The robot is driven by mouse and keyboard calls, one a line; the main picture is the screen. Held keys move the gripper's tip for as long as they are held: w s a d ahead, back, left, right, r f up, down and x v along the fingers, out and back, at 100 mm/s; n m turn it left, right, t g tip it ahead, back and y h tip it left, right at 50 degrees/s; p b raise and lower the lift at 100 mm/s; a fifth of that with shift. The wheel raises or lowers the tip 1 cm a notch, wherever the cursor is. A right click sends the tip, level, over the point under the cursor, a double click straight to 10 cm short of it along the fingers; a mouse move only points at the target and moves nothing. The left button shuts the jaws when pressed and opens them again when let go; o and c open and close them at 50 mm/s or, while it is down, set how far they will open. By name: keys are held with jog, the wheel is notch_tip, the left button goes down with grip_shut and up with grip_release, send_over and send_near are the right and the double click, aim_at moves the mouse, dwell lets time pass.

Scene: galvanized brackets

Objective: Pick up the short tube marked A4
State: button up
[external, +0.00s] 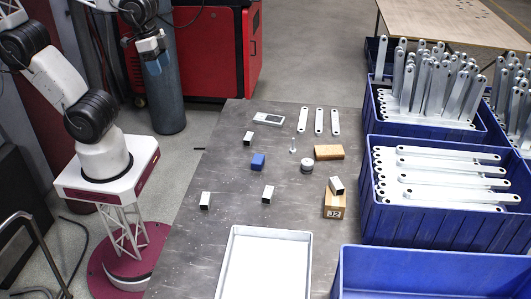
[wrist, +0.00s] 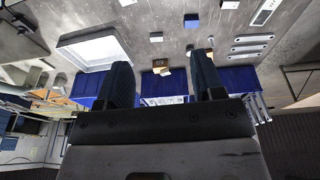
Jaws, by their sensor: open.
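Short square metal tubes with dark ends stand out on the grey table. One (external: 248,138) is at the back left, one (external: 205,201) at the front left, one (external: 268,194) near the middle. Another (external: 336,185) rests tilted on a wooden block (external: 334,206) marked 32. I cannot read A4 on any tube. In the wrist view, tubes show at the top left (wrist: 127,2), centre (wrist: 156,37) and top right (wrist: 229,4). My gripper (external: 157,64) is open and empty, left of the table and apart from every tube. Its fingers (wrist: 164,80) show in the wrist view.
A blue block (external: 258,162), a grey round piece (external: 307,167), another wooden block (external: 329,152), a small bolt, a handheld device (external: 268,118) and flat brackets (external: 319,121) lie on the table. A white tray (external: 230,262) is in front. Blue crates (external: 440,227) line the right.

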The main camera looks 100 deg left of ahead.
jog(key=w+d+f+n+g+h, duration=0.1)
jog(key=w+f+n+g+h, duration=0.25)
jog(key=w+f, duration=0.55)
jog(key=w+d+f+n+g+h, duration=0.1)
jog(key=w+f+n+g+h, duration=0.3)
jog(key=w, duration=0.9)
jog(key=n+t+h, duration=0.4)
jog(key=n+h, duration=0.2)
jog(key=n, duration=0.4)
send_near(269, 189)
jog(key=shift+m+x, duration=0.25)
jog(key=shift+x, duration=0.75)
jog(key=shift+w+d+r, duration=0.1)
jog(key=shift+x, duration=1.25)
jog(key=shift+x, duration=2.65)
